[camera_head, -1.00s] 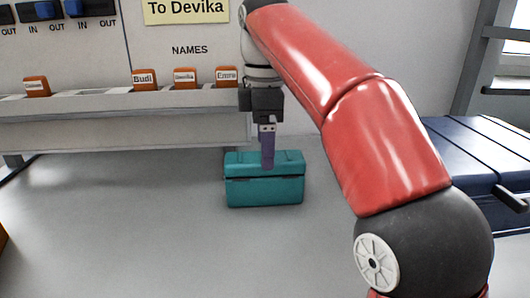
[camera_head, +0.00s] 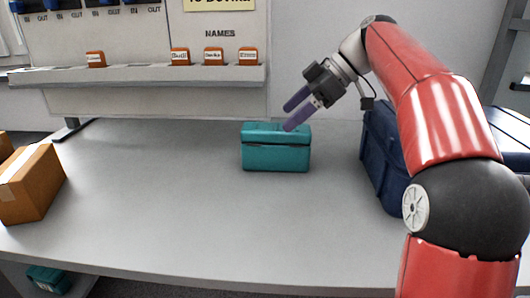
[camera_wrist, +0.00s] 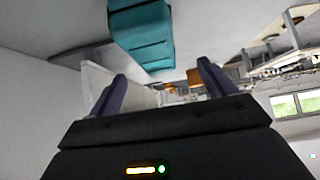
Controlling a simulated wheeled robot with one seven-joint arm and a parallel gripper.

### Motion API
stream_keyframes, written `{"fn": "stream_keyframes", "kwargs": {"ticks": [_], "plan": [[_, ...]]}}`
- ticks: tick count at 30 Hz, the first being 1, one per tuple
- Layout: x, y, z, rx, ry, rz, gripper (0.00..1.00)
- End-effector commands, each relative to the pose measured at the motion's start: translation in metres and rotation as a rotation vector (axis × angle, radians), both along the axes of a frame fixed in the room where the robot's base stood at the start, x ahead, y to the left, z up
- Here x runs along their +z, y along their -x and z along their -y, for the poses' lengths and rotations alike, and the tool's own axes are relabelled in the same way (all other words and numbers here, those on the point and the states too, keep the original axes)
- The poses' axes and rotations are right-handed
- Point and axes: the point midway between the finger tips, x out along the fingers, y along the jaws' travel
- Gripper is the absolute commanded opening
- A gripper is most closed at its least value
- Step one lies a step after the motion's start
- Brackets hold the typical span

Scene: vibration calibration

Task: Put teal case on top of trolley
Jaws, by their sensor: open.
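A teal case (camera_head: 276,156) with a closed lid stands upright on the grey table, right of the table's middle. My gripper (camera_head: 290,116) is open and empty. It is tilted, its purple fingers pointing down and left, and one fingertip overlaps the case's top edge in the head view; I cannot tell whether they touch. In the wrist view the teal case (camera_wrist: 142,38) is at the top, beyond and outside the spread fingers (camera_wrist: 160,88). I cannot make out a trolley for certain in either view.
Another teal case (camera_head: 48,279) lies low at the bottom left, below the table edge. A cardboard box (camera_head: 30,185) sits at the table's left. Dark blue cases (camera_head: 380,160) stand at the right. A name board with a ledge (camera_head: 150,76) is behind. The table's (camera_head: 170,210) front middle is clear.

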Motion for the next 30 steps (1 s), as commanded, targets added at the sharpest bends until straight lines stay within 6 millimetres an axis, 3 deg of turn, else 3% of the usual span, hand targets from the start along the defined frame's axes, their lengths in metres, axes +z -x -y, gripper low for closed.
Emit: {"fn": "stream_keyframes", "kwargs": {"ticks": [18,27,30], "plan": [[-0.055,-0.008,-0.047,-0.001,-0.007,0.001,0.83],[-0.058,-0.008,-0.050,-0.003,-0.007,0.002,0.83],[-0.058,-0.008,-0.050,-0.003,-0.007,0.002,0.70]]}}
